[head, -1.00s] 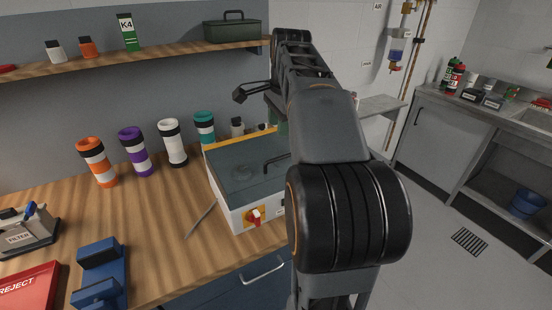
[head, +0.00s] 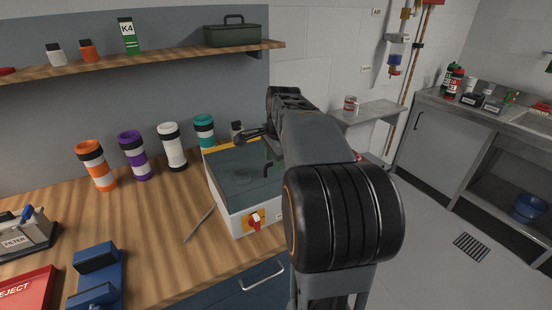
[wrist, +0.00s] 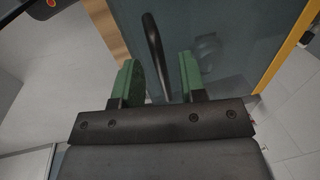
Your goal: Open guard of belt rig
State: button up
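The belt rig (head: 236,217) is a white box on the wooden bench, with a red and yellow switch (head: 254,220) on its front. Its guard (head: 235,175) is a dark see-through lid lying flat and closed on top. A black handle (head: 266,170) stands on the lid, partly hidden by my arm. In the wrist view the handle (wrist: 152,32) shows ahead, roughly between the two green fingers of my gripper (wrist: 157,60). The fingers are apart with nothing held; the handle looks beyond them, though the exact gap is unclear.
Orange, purple, white and teal banded tubes (head: 133,155) stand left of and behind the rig. A thin rod (head: 199,224) lies left of it. A shelf (head: 165,50) runs above. A blue stand (head: 98,275) and red reject tray (head: 28,290) sit front left.

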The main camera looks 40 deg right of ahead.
jog(key=shift+c, duration=0.4)
grip_shut()
